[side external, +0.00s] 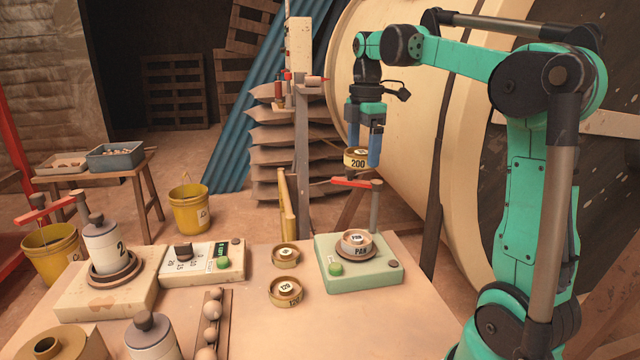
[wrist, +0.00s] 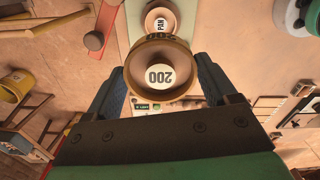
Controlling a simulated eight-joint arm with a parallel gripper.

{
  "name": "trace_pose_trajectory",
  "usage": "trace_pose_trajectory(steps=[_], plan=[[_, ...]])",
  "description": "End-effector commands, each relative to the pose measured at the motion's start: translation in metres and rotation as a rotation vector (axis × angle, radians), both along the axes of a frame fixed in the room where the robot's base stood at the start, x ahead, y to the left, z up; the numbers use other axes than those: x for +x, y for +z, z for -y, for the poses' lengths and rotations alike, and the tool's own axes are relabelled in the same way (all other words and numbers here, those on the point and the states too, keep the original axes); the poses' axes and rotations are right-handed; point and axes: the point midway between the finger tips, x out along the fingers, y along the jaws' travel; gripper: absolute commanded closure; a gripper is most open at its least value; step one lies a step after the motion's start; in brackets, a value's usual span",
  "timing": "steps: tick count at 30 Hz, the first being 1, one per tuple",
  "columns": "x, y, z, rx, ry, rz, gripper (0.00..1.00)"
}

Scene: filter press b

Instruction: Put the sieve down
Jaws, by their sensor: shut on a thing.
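My gripper (side external: 362,145) is shut on a round brass-coloured sieve (side external: 356,163) marked 200. It holds the sieve in the air above the green machine. In the wrist view the sieve (wrist: 160,72) sits between the two blue fingers, its 200 label facing the camera. The pan (side external: 355,247), labelled PAN, sits on the green shaker base (side external: 358,280) below; it also shows in the wrist view (wrist: 160,22), partly hidden by the sieve. Two more sieves lie on the table, one marked 125 (side external: 285,292) and a smaller-looking one (side external: 285,256) behind it.
A post with a red arm (side external: 352,184) rises at the back right of the green base, close below my gripper. A device with a dial (side external: 203,263), a weight-like cylinder marked 2 (side external: 105,246) and a rack of balls (side external: 211,325) stand left. Free table lies front right.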

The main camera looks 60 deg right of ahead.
Motion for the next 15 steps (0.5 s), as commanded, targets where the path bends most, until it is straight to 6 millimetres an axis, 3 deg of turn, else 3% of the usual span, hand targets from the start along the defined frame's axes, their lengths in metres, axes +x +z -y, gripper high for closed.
trace_pose_trajectory(steps=[9,15], plan=[[0.000,-0.077,-0.001,0.000,-0.001,0.000,0.88],[0.000,-0.110,-0.001,0.000,-0.001,0.000,0.88]])
